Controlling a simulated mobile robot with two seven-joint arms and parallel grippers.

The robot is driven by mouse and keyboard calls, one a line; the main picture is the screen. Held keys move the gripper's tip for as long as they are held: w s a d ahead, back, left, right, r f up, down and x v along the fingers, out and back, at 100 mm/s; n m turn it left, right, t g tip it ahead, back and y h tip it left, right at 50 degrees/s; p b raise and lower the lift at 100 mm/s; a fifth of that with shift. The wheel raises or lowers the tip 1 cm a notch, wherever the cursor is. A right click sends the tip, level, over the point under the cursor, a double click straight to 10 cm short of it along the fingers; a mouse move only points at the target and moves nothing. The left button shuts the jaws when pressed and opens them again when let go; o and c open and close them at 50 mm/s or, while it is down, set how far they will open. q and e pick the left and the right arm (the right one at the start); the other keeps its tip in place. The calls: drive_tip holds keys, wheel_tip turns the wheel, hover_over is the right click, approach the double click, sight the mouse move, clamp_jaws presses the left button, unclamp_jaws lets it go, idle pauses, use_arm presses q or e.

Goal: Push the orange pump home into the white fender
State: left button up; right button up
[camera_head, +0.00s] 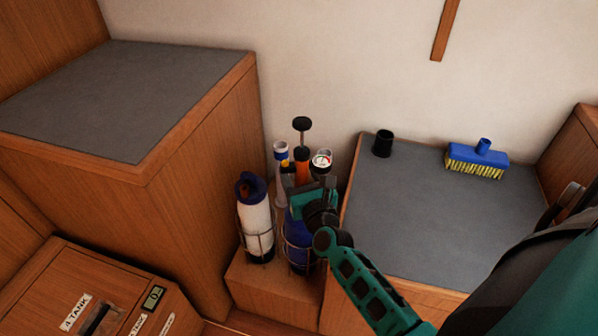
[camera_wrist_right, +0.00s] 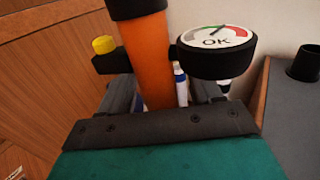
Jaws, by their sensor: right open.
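The orange pump (camera_head: 303,167) stands upright with a black handle (camera_head: 302,124) on top. In the right wrist view the orange barrel (camera_wrist_right: 150,65) has a black collar, a yellow-capped side arm and a round gauge reading OK (camera_wrist_right: 215,42). The white fender (camera_head: 256,222), with a blue top, stands in a wire holder to the left. My right gripper (camera_head: 302,188) is open at the pump, with the barrel between its fingers in the wrist view; I cannot tell if they touch. The pump's lower end is hidden. My left gripper is not in view.
A blue fender (camera_head: 297,240) stands in a holder beside the white one, partly behind my right gripper. A grey-white tube (camera_head: 281,165) stands behind. A black cup (camera_head: 383,143) and a blue brush (camera_head: 478,158) sit on the right grey-topped locker (camera_head: 420,220), whose middle is clear.

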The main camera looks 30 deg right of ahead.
sight(299, 151)
drive_tip(key=shift+w+d, duration=0.1)
drive_tip(key=shift+w, duration=0.15)
drive_tip(key=shift+c, duration=0.5)
drive_tip(key=c, duration=1)
drive_tip(key=o, duration=0.5)
drive_tip(key=shift+r, duration=0.1)
clamp_jaws()
drive_tip(key=shift+r+p, duration=2.8)
drive_tip(key=shift+r, duration=0.35)
